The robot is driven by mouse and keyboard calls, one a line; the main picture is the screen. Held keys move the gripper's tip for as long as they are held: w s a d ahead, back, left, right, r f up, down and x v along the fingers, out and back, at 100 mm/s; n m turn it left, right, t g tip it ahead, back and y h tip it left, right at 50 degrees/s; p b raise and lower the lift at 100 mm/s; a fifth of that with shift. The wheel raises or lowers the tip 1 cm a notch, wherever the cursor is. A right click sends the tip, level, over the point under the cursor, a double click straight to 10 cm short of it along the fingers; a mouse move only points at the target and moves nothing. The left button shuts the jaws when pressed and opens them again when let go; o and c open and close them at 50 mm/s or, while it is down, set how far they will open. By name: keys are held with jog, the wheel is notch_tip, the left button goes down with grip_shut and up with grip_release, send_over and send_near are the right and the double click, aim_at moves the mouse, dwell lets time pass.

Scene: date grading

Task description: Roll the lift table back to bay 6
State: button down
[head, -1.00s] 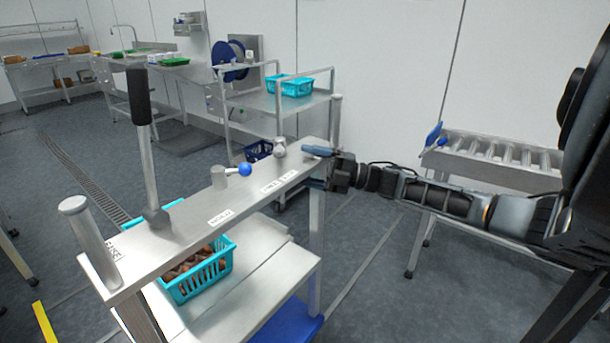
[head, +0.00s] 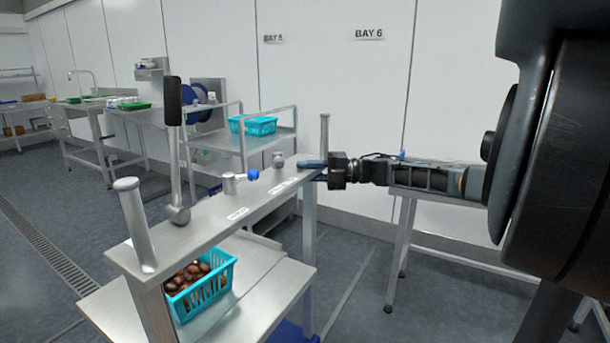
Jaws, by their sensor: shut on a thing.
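The lift table (head: 205,232) stands close in front of me, a steel frame with a top rail, upright posts and a black-handled lever (head: 173,100). A turquoise basket (head: 208,292) of brown dates sits on it below the rail. My gripper (head: 325,171) is at the right end of the rail, shut on a blue-grey handle (head: 311,164) there. The jaws themselves are partly hidden by the gripper's body. The BAY 6 sign (head: 369,34) is on the back wall, right of the BAY 5 sign (head: 273,39).
A steel cart (head: 241,142) with turquoise baskets (head: 254,125) stands beyond the lift table, by the wall. A steel stand (head: 440,207) is at the right, partly behind my arm. Open floor (head: 365,270) lies between that stand and the lift table. A drain channel (head: 45,245) runs at the left.

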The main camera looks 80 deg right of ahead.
jog(key=s+d+b, duration=0.1)
jog(key=d+b, duration=0.1)
jog(key=s+d+b, duration=0.1)
jog(key=d+b, duration=0.2)
jog(key=s+d+f+b, duration=0.1)
jog(key=d+b, duration=0.2)
jog(key=shift+s, duration=0.1)
jog(key=shift+s+d+r+b, duration=0.25)
jog(key=shift+d+b, duration=0.15)
jog(key=shift+d, duration=0.2)
jog(key=c, duration=1.2)
grip_release()
jog(key=o, duration=0.4)
jog(key=shift+w+a+r, duration=0.1)
jog(key=shift+r, duration=0.1)
jog(key=s, duration=0.5)
jog(key=s+d, duration=0.1)
jog(key=s, duration=0.1)
jog(key=shift+s, duration=0.4)
jog(key=shift+d+f, duration=0.1)
jog(key=shift+f, duration=0.05)
